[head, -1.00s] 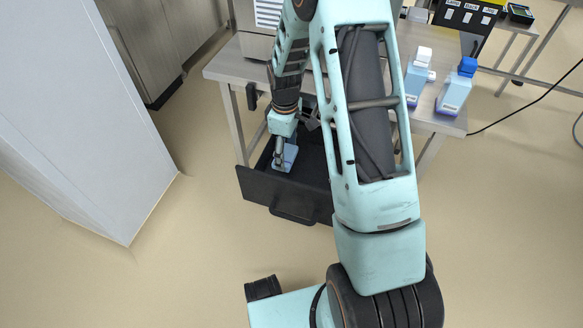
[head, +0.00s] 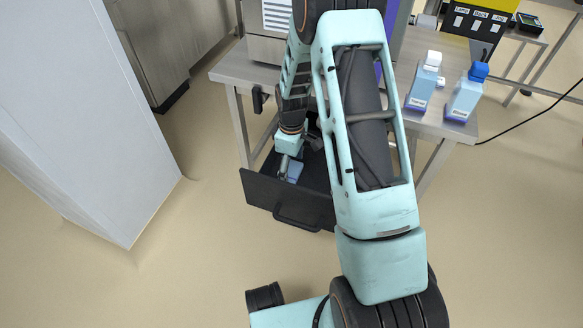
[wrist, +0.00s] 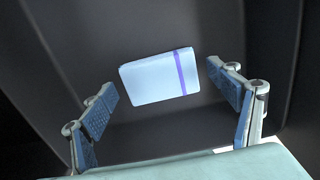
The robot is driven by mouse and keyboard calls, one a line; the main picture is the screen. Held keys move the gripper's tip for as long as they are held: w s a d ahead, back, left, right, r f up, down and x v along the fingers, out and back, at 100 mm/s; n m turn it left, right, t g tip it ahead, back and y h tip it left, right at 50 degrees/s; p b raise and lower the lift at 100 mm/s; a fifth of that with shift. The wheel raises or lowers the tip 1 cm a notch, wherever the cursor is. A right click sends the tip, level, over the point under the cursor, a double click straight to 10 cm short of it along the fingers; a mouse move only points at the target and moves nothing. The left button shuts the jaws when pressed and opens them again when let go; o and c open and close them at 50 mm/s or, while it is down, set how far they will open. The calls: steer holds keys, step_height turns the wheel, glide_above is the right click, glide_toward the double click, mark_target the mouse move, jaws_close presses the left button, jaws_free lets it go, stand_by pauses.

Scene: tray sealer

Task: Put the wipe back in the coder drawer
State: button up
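The wipe is a folded light-blue cloth (wrist: 155,80) with a purple stripe near one end. It lies in the dark coder drawer (head: 262,190), which is pulled out under the table, and it also shows in the head view (head: 296,172). My gripper (head: 284,170) is down inside the drawer. In the wrist view my gripper (wrist: 163,88) is open, its fingers spread to either side of the wipe with gaps between. Neither finger appears to touch it. My arm hides the right part of the drawer.
The metal table (head: 232,72) stands over the drawer. Two bottles, one white-capped (head: 424,82) and one blue-capped (head: 466,93), stand on its right side. A tall pale cabinet (head: 80,120) is at left. The floor before the drawer is clear.

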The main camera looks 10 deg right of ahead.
mark_target(291, 171)
steer(key=shift+r, duration=0.1)
step_height(291, 171, up, 12)
steer(key=p, duration=0.3)
steer(key=shift+p, duration=0.4)
